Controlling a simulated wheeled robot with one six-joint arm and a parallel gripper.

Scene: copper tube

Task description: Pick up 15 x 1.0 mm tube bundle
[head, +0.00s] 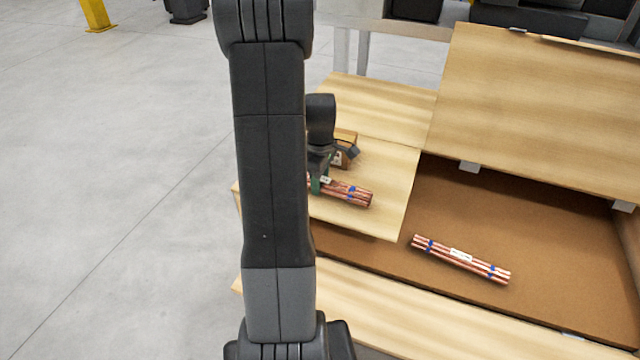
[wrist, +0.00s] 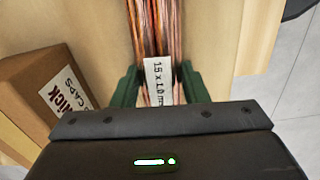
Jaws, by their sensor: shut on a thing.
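The copper tube bundle labelled 15 x 1.0 mm (wrist: 156,40) lies between the green fingers of my gripper (wrist: 160,88) in the wrist view, its white label facing the camera. My gripper is shut on it. In the head view the same bundle (head: 352,194), with a blue band, shows at the gripper (head: 320,184), over the light wooden board (head: 390,213). Its left end is hidden behind my arm. I cannot tell whether it touches the board.
A second copper bundle (head: 460,259) with blue bands and a white label lies in the brown-floored recess (head: 540,240) at the right. A cardboard box with a label (wrist: 45,95) stands close beside my gripper. A raised wooden panel (head: 540,110) is behind the recess.

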